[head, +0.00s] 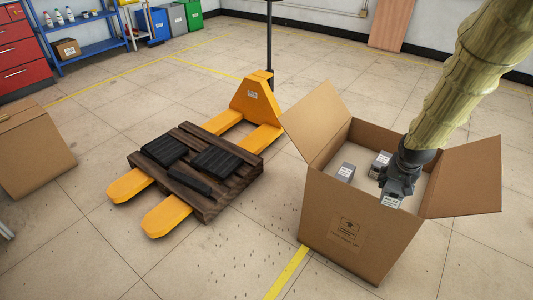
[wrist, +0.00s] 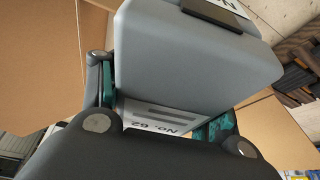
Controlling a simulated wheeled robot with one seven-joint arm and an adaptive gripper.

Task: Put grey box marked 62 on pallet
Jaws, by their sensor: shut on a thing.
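My gripper (head: 394,184) is shut on a grey box (head: 390,201) at the open cardboard carton (head: 345,235), near its front right. In the wrist view the held grey box (wrist: 195,62) fills the upper middle, and its white label reads "No. 62". I cannot tell its exact height over the carton floor. Two other grey boxes with white labels, one at the left (head: 346,172) and one behind the gripper (head: 381,162), are inside the carton. The brown wooden pallet (head: 235,187) lies to the left on the yellow pallet jack's forks.
Several black parts (head: 214,160) lie on the pallet. The yellow pallet jack (head: 256,97) has an upright handle at the back. The carton's flaps stand open. A closed cardboard box (head: 33,148) is at far left. Floor between carton and pallet is clear.

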